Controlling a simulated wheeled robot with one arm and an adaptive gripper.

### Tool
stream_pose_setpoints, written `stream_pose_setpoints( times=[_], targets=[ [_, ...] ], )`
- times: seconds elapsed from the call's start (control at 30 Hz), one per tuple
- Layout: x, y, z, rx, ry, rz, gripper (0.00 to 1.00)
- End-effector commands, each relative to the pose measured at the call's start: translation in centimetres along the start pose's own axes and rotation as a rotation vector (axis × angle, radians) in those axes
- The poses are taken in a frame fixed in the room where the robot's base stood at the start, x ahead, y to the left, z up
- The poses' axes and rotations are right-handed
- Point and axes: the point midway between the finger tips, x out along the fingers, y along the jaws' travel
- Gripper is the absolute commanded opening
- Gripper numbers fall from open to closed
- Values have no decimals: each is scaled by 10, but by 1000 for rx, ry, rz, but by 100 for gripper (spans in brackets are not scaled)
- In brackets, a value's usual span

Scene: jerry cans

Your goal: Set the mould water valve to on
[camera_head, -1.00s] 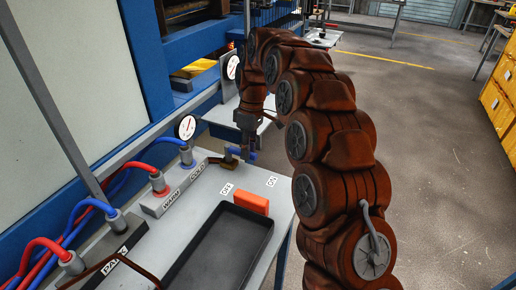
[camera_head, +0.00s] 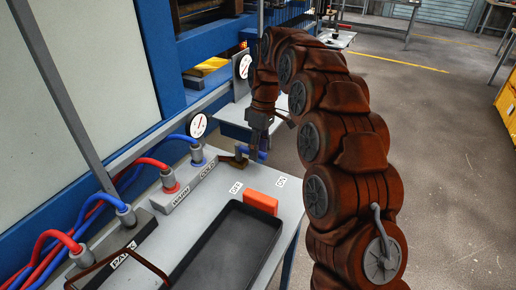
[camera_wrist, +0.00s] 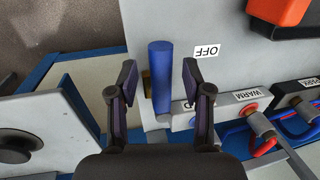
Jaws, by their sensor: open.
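The valve's blue lever (camera_wrist: 161,70) stands between the two fingers of my gripper (camera_wrist: 159,78) in the wrist view. The fingers are open, one on each side, with a gap on both sides. A brass part (camera_wrist: 146,84) shows beside the lever. The OFF label (camera_wrist: 207,51) lies right of the right finger. In the head view my gripper (camera_head: 259,148) reaches down at the blue lever (camera_head: 263,156), partly hiding it. The OFF label (camera_head: 236,188) and ON label (camera_head: 281,182) are on the bench top.
A black tray (camera_head: 228,250) and an orange block (camera_head: 261,202) lie on the bench close by. Hose manifolds marked WARM and COLD (camera_head: 190,183) and a pressure gauge (camera_head: 198,125) stand to the left. Open floor (camera_head: 440,140) lies right.

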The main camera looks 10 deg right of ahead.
Motion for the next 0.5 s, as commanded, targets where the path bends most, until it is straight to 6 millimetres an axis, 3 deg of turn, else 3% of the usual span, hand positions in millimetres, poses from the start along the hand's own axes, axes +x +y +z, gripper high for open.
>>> stream_pose_setpoints(
  times=[0.17,0.5],
  targets=[
    [-8,1,-1,1,3,3,49],
    [-46,1,-1,1,1,1,49]
  ],
)
